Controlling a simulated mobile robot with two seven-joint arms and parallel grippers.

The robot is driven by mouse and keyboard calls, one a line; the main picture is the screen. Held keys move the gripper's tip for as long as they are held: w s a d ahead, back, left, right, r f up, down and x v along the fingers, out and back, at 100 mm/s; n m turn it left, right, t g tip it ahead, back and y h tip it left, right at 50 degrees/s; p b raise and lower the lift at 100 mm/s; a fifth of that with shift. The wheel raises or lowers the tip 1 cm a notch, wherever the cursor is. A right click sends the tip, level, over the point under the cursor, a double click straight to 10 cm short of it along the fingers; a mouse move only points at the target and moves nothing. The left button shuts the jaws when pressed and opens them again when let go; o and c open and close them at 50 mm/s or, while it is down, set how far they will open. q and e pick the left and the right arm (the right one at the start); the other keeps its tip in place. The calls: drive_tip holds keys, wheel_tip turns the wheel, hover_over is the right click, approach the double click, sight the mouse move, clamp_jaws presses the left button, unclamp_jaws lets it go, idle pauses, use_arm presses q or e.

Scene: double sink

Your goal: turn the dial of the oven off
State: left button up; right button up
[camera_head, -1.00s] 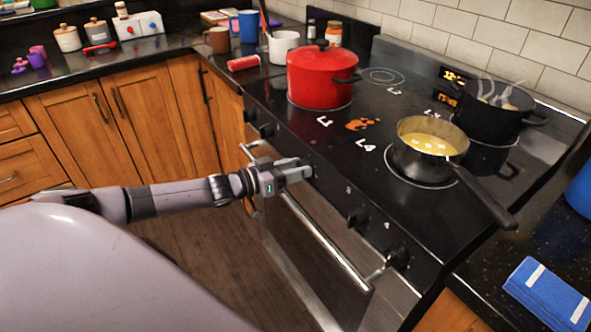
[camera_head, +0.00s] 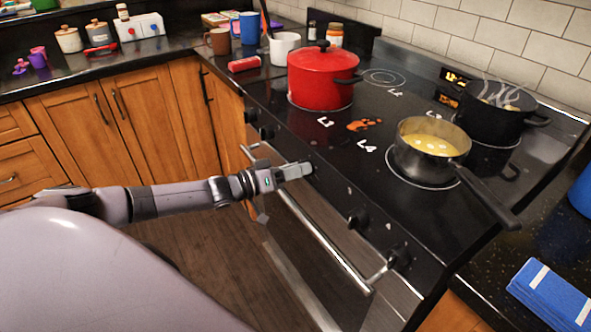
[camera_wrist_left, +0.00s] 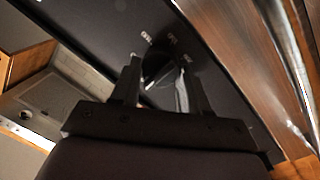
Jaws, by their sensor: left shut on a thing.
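The oven (camera_head: 320,240) has a black front panel with several dark dials along it. My left gripper (camera_head: 306,170) reaches in from the left to the panel, above the oven's handle bar, and is shut on one dial, which it mostly hides in the head view. In the left wrist view, the dial (camera_wrist_left: 158,68) sits between the two fingers of my left gripper (camera_wrist_left: 160,85), with small white marks on the panel around it. Other dials, such as one (camera_head: 357,217) to the right and one (camera_head: 266,131) to the left, stand free. My right gripper is out of view.
The oven handle (camera_head: 325,240) runs just below the dials. A blue cloth (camera_head: 550,293) lies at right.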

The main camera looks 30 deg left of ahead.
use_arm(q)
drive_tip(key=o, duration=1)
drive_tip(key=shift+o, duration=0.2)
drive_tip(key=v, duration=0.7)
drive_tip(key=s+d+f+m+g+y, duration=0.1)
drive_tip(key=s+d+f, duration=0.2)
drive_tip(key=d, duration=0.3)
drive_tip(key=s+d+f+m+p, duration=0.1)
drive_tip(key=s+d+f, duration=0.25)
drive_tip(key=d, duration=0.25)
drive_tip(key=s+d+f+g+y, duration=0.1)
drive_tip(key=s+d+f, duration=0.2)
drive_tip(key=d+f, duration=0.15)
drive_tip(key=s+d+f+m+g+y, duration=0.1)
drive_tip(key=s+f+g+y, duration=0.2)
drive_tip(key=s, duration=0.8)
drive_tip(key=shift+d+m+y+p, duration=0.3)
drive_tip(key=shift+y+p, duration=0.15)
drive_tip(key=shift+y, duration=0.25)
